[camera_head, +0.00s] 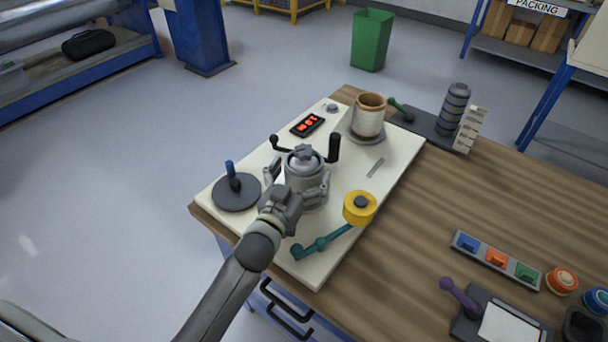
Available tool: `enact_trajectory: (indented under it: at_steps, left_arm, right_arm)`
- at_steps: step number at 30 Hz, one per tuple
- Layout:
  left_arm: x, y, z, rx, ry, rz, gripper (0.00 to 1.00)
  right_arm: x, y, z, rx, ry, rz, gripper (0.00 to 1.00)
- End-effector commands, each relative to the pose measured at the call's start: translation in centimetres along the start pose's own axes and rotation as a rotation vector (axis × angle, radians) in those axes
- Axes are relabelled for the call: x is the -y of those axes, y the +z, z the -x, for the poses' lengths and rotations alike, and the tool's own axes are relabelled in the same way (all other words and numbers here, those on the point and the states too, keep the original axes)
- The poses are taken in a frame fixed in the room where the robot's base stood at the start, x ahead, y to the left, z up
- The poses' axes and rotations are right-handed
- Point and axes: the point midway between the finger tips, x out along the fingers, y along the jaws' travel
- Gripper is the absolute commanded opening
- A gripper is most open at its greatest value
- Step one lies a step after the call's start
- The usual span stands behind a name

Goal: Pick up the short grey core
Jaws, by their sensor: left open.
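A short grey cylinder (304,168) stands upright on the white board and looks like the short grey core. A grey clamp-like piece covers its top, with a black handle rising beside it. My left gripper (298,186) reaches in from the front left, its open fingers on either side of the cylinder's near face. I cannot tell whether they touch it. The cylinder's lower front is partly hidden by the gripper. My right gripper is out of view.
A button panel (496,260) lies right. Bare wood lies between.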

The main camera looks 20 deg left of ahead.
Motion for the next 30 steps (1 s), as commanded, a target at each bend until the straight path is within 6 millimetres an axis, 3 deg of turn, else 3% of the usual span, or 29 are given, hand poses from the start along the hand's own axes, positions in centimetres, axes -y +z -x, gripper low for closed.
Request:
enact_trajectory:
  at_steps: [4, 12, 25, 30]
  left_arm:
    - [-0.05, -0.07, -1.42, -0.001, 0.001, 0.000, 0.97]
    - [-0.05, 0.02, -1.63, 0.000, 0.001, 0.000, 0.97]
    - [-0.03, 0.01, -1.61, 0.000, 0.001, -0.001, 0.43]
    - [-0.04, -0.11, -1.62, -0.002, 0.001, -0.001, 0.41]
  right_arm:
    - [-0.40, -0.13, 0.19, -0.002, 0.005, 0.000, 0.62]
    - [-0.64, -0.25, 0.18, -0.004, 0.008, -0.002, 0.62]
    - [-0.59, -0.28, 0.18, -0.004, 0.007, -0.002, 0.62]
    - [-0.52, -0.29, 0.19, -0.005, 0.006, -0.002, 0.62]
